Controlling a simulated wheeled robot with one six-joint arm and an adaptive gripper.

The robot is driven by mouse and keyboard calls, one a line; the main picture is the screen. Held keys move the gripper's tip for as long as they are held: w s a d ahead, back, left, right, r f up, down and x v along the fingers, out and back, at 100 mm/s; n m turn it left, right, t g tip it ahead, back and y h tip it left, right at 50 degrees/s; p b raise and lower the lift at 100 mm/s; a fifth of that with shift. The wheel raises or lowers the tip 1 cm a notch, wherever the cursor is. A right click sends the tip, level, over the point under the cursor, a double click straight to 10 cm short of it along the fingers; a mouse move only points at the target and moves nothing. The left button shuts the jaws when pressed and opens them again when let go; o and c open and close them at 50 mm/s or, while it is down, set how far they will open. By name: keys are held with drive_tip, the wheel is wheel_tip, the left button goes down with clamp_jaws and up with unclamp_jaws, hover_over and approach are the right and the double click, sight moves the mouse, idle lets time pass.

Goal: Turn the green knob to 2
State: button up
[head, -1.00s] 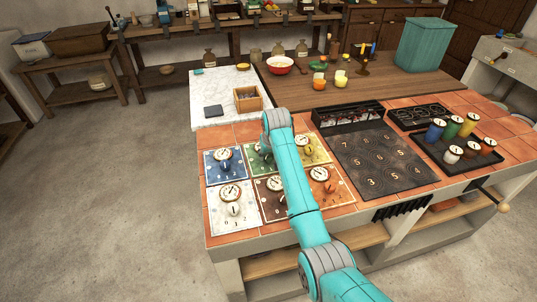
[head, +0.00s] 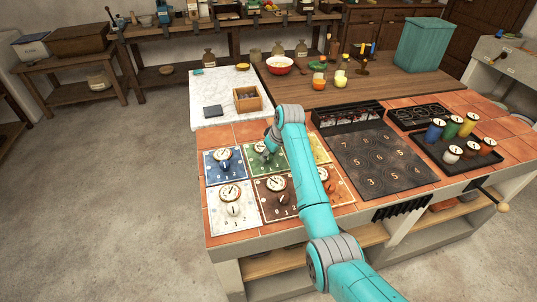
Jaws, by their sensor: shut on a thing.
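The green panel (head: 253,171) is in the back row of knob panels, between the blue one and the yellow one. Its knob is at my fingertips and mostly covered by them. My gripper (head: 265,156) reaches down onto the green panel from the upper right and is shut on the green knob. A pale dial shows partly beside the fingers. The knob's pointer and the number it points at are too small and covered to read.
A blue panel (head: 213,174) lies left of the green one, and a yellow panel (head: 320,147) lies right, partly behind my arm. White (head: 221,220) and brown (head: 270,211) panels lie in front. A dark numbered board (head: 378,163) is further right.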

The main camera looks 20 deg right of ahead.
drive_tip(key=n+g, duration=0.1)
drive_tip(key=n, duration=0.2)
drive_tip(key=n+y, duration=0.1)
drive_tip(key=n, duration=0.2)
drive_tip(key=shift+w+d+g+y, duration=0.1)
drive_tip(key=shift+d+g+y, duration=0.05)
drive_tip(key=shift+g+y, duration=0.2)
drive_tip(key=n+g, duration=0.1)
drive_tip(key=n, duration=0.2)
drive_tip(key=n+g, duration=0.1)
drive_tip(key=n, duration=0.2)
drive_tip(key=shift+w+y, duration=0.1)
drive_tip(key=shift+y, duration=0.15)
drive_tip(key=o, duration=1.1)
drive_tip(key=v, duration=1.2)
drive_tip(key=shift+w, duration=0.2)
